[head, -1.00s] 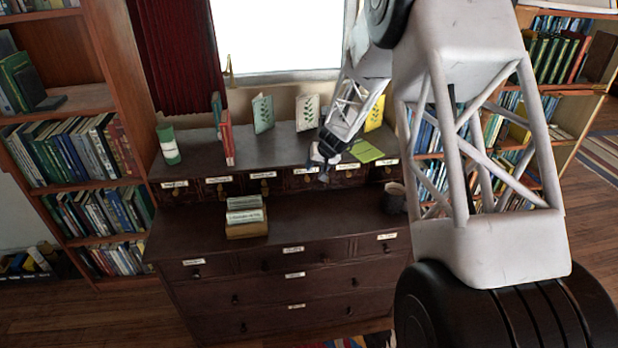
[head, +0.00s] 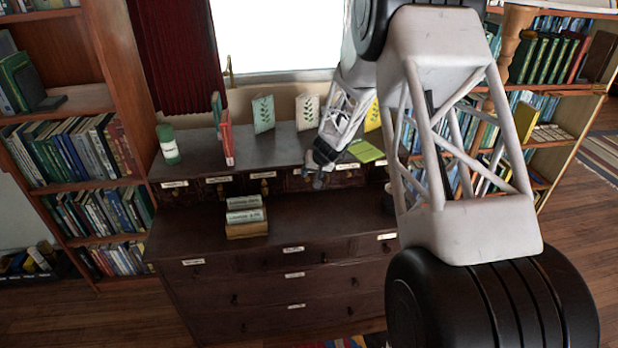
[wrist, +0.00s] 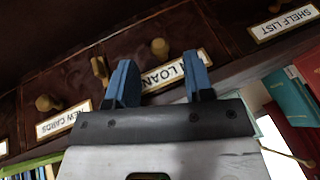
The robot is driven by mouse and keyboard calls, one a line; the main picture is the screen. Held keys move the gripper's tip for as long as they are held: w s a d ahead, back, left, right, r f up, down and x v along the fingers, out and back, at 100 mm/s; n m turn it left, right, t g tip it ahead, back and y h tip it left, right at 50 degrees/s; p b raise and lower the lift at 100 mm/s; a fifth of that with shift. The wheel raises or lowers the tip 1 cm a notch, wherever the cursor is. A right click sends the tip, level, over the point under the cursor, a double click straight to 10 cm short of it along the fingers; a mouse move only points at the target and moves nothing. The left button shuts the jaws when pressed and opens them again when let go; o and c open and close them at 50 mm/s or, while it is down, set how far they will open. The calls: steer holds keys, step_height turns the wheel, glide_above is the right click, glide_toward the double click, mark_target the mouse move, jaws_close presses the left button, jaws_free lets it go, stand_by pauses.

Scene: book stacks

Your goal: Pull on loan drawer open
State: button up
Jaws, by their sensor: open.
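The on loan drawer is a dark wood front in the wrist view with an ON LOAN label (wrist: 165,73), upside down and partly hidden by my fingers. A round brass knob (wrist: 160,47) shows beyond the label, between the lines of my two blue fingers. My gripper (wrist: 158,64) is open and empty, with its fingertips spread close to the drawer front; I cannot tell if they touch it. In the head view my gripper (head: 318,180) is small and dark at the upper row of drawers, partly covering the drawer there. That row looks closed.
NEW CARDS (wrist: 63,120) and SHELF LIST (wrist: 285,22) labels flank the drawer. Another brass piece (wrist: 99,68) sits beside my left-hand finger. Standing books (head: 227,138) and a green-and-white cylinder (head: 168,145) are on top.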

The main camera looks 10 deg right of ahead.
mark_target(308, 177)
steer(key=shift+x, duration=1.5)
steer(key=shift+c, duration=0.2)
jaws_close()
